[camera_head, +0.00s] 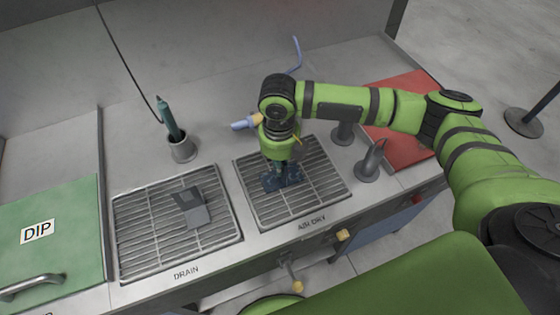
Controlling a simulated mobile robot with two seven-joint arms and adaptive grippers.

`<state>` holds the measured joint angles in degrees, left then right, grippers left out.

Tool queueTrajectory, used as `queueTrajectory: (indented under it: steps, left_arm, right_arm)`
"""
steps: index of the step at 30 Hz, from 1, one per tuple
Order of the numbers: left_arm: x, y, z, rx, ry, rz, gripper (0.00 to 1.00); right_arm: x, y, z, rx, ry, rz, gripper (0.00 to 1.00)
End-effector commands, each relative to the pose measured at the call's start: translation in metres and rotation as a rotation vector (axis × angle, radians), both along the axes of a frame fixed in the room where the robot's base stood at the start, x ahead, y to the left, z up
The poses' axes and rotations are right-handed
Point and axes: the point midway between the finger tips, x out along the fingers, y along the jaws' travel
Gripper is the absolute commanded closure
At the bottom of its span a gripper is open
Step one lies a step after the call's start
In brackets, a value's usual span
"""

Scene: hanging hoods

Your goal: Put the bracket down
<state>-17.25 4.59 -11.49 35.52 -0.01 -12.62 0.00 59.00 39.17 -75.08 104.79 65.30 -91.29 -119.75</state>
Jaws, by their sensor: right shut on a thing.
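My right gripper (281,170) points down over the right-hand grate (322,180), whose front label seems to read AIR DRY. It is shut on a dark blue-grey bracket (270,184), low at the grate; I cannot tell if the bracket touches the bars. The gripper hides much of it. A second, grey angled bracket (191,207) lies on the left-hand grate (140,245), labelled DRAIN. My left gripper is not in view.
A green lid marked DIP (70,215) with a handle is at the left. A grey cup (182,150) holds a teal-handled tool (168,118). A red panel (405,90) and a grey spout-like fitting (371,162) are at the right. Knobs (343,235) stick out in front.

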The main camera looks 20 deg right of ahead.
Motion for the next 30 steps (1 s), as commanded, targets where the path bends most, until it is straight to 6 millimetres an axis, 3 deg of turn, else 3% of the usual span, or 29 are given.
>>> queueTrajectory:
  steps: [4,6,7,20,30]
  left_arm:
    - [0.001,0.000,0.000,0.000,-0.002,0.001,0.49]
    - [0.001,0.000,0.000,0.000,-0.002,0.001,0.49]
    - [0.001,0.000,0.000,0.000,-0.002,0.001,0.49]
    - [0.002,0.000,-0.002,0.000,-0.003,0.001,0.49]
    - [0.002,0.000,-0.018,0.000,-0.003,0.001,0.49]
  right_arm:
    - [0.000,0.000,-0.002,0.001,-0.001,0.000,1.00]
    - [0.000,0.000,-0.003,0.000,0.000,0.000,0.69]
    - [0.000,0.000,-0.003,0.000,0.000,0.000,0.65]
    - [0.001,0.000,0.005,0.001,-0.002,0.000,0.65]
    - [0.001,0.001,0.071,0.001,-0.006,-0.001,0.65]
